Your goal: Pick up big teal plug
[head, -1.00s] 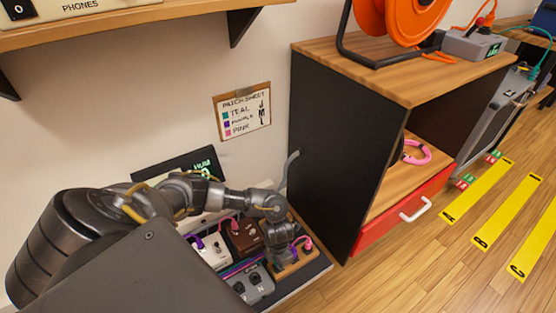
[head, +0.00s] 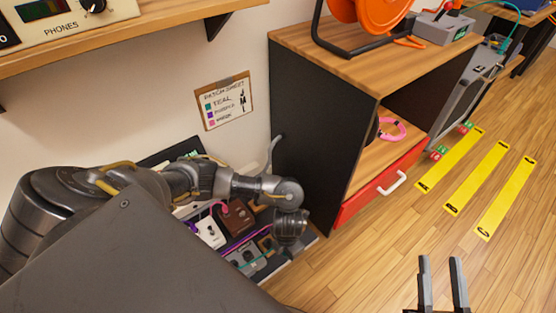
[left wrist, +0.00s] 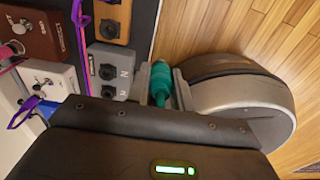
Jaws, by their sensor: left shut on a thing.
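The big teal plug (left wrist: 161,84) shows in the left wrist view, upright in the picture between the two grey fingers of my left gripper (left wrist: 160,78), which is shut on it. In the head view my left wrist is above the right end of the pedalboard and hides the fingers and the plug. My right gripper (head: 441,287) is at the bottom right of the head view, open and empty above the wooden floor.
The pedalboard carries a white pedal (head: 209,233), a brown pedal (head: 236,217) and a grey pedal (head: 244,258). A black-sided cabinet (head: 310,130) with a red drawer (head: 375,195) stands close to the right.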

